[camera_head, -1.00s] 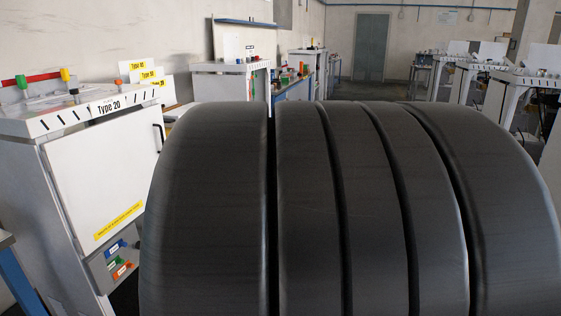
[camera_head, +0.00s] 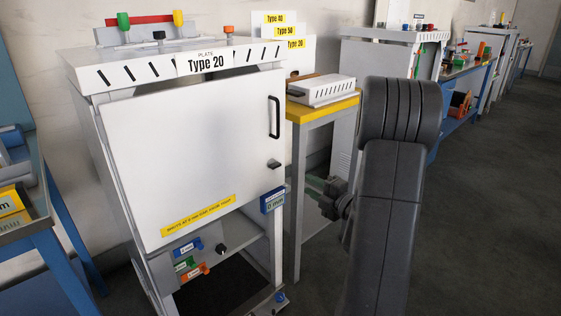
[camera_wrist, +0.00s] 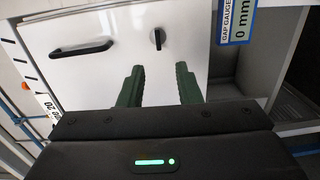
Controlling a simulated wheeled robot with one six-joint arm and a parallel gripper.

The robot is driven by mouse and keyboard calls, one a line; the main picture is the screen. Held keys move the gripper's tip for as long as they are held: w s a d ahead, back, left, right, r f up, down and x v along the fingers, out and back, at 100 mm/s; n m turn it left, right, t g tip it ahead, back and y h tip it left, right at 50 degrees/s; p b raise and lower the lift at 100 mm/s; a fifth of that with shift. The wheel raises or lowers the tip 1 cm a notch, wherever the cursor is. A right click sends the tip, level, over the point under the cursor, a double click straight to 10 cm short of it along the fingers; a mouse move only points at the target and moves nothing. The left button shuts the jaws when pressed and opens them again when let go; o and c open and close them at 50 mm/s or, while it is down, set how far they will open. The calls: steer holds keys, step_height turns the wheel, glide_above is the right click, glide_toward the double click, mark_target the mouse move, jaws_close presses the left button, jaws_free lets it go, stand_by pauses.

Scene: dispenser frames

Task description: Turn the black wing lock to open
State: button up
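The black wing lock (camera_head: 274,164) sits on the right side of the white cabinet door (camera_head: 185,160), below the black handle (camera_head: 274,117). In the wrist view the wing lock (camera_wrist: 157,39) stands out from the door, its wing running along the picture's vertical. My gripper (camera_wrist: 160,74) has two green fingers spread apart with nothing between them. The wing lock shows beyond the gap between the fingertips, apart from them. In the head view my gripper is right of the cabinet and partly hidden behind my arm.
The handle also shows left of the lock in the wrist view (camera_wrist: 82,48). A blue gap gauge label (camera_wrist: 237,20) is to its right. A yellow-edged table (camera_head: 322,106) with a white box stands beside the cabinet. Open floor (camera_head: 480,220) lies to the right.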

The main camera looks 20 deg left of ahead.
mark_target(277, 167)
steer(key=shift+n, duration=0.3)
steer(key=x, duration=1.4)
steer(key=shift+s+a+r, duration=0.1)
steer(key=shift+a+r, duration=0.1)
steer(key=shift+a, duration=0.15)
steer(key=shift+c, duration=0.4)
jaws_close()
